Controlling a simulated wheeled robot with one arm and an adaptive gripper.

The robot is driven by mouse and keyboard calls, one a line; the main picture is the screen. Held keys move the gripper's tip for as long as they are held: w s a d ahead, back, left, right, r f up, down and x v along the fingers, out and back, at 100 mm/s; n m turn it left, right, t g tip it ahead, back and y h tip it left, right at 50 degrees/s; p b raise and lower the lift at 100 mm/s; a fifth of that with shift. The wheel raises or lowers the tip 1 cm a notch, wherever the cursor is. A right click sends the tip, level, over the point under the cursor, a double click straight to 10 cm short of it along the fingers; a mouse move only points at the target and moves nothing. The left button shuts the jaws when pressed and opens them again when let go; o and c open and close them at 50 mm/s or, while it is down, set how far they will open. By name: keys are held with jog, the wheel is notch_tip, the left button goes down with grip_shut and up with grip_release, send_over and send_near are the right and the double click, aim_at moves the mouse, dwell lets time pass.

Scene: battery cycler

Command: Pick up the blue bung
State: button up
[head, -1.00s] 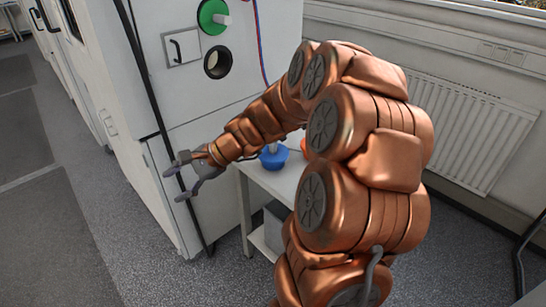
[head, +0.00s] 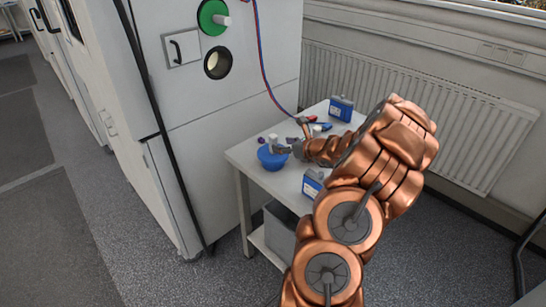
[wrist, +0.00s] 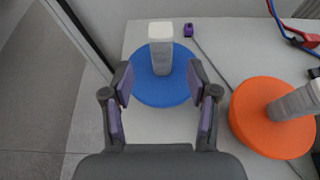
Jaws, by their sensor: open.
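The blue bung (head: 270,160) sits on the white table at its left end. In the wrist view the blue bung (wrist: 158,93) is a blue disc with a pale grey handle standing up from it. My gripper (wrist: 160,84) is open and empty. Its fingertips show to the left and right of the handle's lower part, over the blue disc; I cannot tell the height gap. In the head view my gripper (head: 281,146) is at the bung. An orange bung (wrist: 248,128) with a grey handle lies close to the right in the wrist view.
The white table (head: 240,153) stands against the tall white cabinet (head: 225,110). Blue boxes (head: 341,107) and (head: 312,183) stand on it. A small purple item (wrist: 188,30) and red and blue leads (wrist: 285,28) lie behind the bungs. A green bung (head: 210,17) is in the cabinet wall.

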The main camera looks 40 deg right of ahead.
aim_at(273, 143)
jog(key=shift+p+x, duration=1.1)
jog(key=shift+x, duration=2.15)
jog(key=shift+d, duration=0.1)
grip_shut()
